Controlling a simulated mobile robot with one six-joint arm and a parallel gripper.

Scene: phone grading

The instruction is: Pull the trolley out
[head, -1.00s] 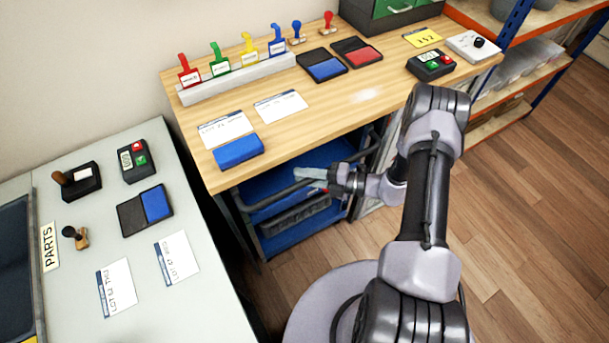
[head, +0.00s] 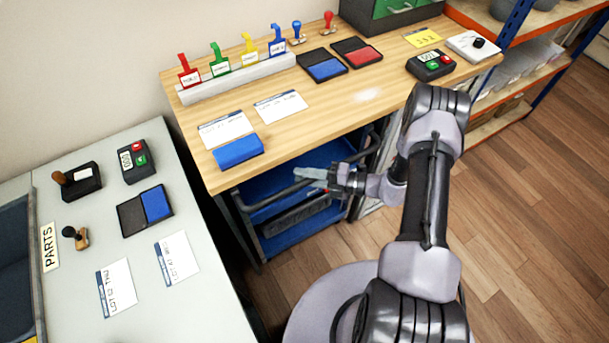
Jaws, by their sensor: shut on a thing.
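The blue trolley (head: 274,243) stands under the wooden bench, between its legs. Its grey push handle (head: 270,199) runs across the front, just below the bench edge. My gripper (head: 312,176) is at the middle of this handle, reaching in from the right, and is shut on it. The fingers partly cover the bar at the grip. The trolley's rear part and wheels are hidden by the bench top and my arm.
The wooden bench (head: 320,118) overhangs the trolley and carries stamps, ink pads and cards. A grey-white table (head: 200,290) stands close on the left. A shelf rack (head: 515,30) is at the back right. Wooden floor (head: 530,215) is clear on the right.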

